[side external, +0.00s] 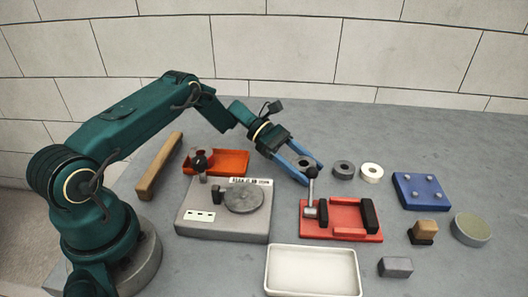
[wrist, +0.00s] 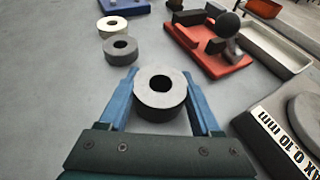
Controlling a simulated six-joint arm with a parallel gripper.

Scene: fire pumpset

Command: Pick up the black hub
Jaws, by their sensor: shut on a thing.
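The black hub (wrist: 160,90), a thick ring with dark sides, a greyer top and a round hole, sits between the two blue fingers of my gripper (wrist: 160,78) in the wrist view. The fingers close on its opposite sides. In the side view, the hub (side external: 304,162) shows between the fingers of my gripper (side external: 313,175), behind the red fixture's lever. Its underside is hidden, and I cannot tell whether it touches the table.
A dark grey ring (side external: 344,169) and a white ring (side external: 371,171) stand to the right. The red fixture (side external: 345,232) with its upright lever (side external: 311,190) is close in front. A grey gauge block (side external: 222,222), white tray (side external: 313,270) and blue plate (side external: 421,190) stand around.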

